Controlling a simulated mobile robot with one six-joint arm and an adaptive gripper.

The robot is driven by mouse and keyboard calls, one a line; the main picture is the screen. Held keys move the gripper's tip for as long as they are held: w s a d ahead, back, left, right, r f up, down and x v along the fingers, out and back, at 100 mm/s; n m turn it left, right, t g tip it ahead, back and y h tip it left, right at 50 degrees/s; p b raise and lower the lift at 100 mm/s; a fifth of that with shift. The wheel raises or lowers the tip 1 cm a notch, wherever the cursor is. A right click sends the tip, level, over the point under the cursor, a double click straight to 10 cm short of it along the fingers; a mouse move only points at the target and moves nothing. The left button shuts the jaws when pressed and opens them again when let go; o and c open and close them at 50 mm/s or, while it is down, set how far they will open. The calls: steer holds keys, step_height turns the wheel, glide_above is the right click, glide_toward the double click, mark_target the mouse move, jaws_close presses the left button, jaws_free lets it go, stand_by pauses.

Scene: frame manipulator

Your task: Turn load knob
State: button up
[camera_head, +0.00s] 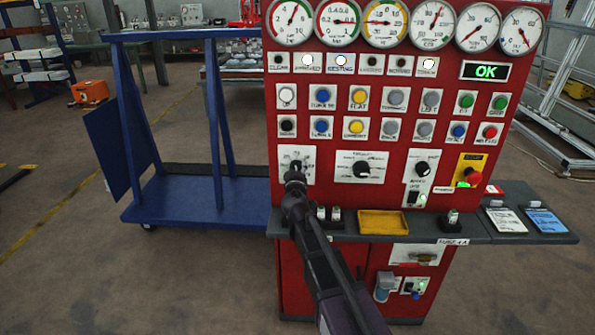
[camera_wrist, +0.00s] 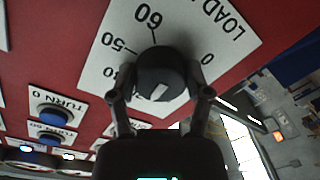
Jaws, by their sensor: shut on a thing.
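The load knob (camera_wrist: 160,72) is a round black knob with a white mark, on a white dial plate (camera_wrist: 102,66) that reads "LOAD" with numbers around it, upside down in the wrist view. My gripper (camera_wrist: 159,88) has one finger on each side of the knob and is shut on it. In the head view my gripper (camera_head: 295,177) reaches the leftmost dial plate (camera_head: 284,155) on the lower part of the red panel (camera_head: 323,195). It hides most of the knob there.
Two more black knobs sit to the right, a middle one (camera_head: 361,169) and a right one (camera_head: 422,168). A red emergency button (camera_head: 473,176) is further right. Below, a grey shelf (camera_head: 345,231) holds a yellow tray (camera_head: 384,233). A blue cart (camera_head: 180,205) stands at left.

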steer(key=shift+w+m, duration=0.1)
steer(key=shift+m, duration=0.4)
steer(key=o, duration=1.2)
steer(key=shift+c, duration=0.2)
steer(key=shift+n, duration=0.3)
